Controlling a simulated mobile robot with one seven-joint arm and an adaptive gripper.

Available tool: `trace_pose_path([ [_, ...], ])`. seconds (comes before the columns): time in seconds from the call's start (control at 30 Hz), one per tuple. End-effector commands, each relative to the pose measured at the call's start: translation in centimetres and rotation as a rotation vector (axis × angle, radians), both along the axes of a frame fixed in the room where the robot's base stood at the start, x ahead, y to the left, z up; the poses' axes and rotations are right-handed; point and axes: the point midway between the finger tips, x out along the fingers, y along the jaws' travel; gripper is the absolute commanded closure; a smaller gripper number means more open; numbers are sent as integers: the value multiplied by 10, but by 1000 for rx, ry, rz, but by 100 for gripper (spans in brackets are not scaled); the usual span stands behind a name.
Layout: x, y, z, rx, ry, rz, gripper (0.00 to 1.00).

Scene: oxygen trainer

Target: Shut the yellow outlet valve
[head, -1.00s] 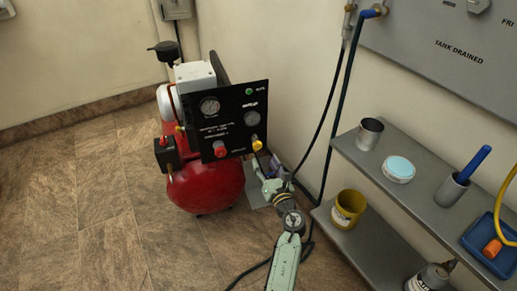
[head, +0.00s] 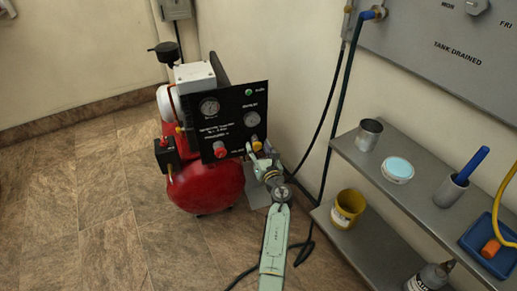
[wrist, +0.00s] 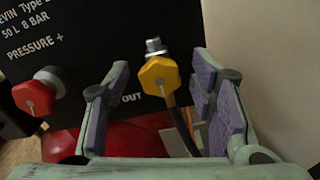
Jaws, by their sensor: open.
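The yellow outlet valve (wrist: 158,78) is a yellow knob on a metal fitting near the word OUT on the black panel (head: 235,120). In the wrist view it shows between my gripper's two spread fingers, apart from both. My gripper (wrist: 161,80) is open, with purple pads, and nothing is held. In the head view my gripper (head: 261,158) is at the lower right of the panel. It hides most of the yellow valve (head: 257,146) there.
A red knob (wrist: 36,95) sits left of the valve on the panel, above the red tank (head: 205,187). A dark hose (wrist: 187,130) hangs below the valve. A wall is close on the right. A grey shelf (head: 400,205) with cups stands further right.

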Motion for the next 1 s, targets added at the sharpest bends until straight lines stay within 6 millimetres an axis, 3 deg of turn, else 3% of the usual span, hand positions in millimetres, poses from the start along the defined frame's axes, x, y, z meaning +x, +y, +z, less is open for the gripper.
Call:
trace_pose_path([
  [0.13, 0, 0, 0, 0, 0, 0, 49],
  [0.83, 0, 0, 0, 0, 0, 0, 96],
  [1.0, 0, 0, 0, 5, 2, 0, 97],
])
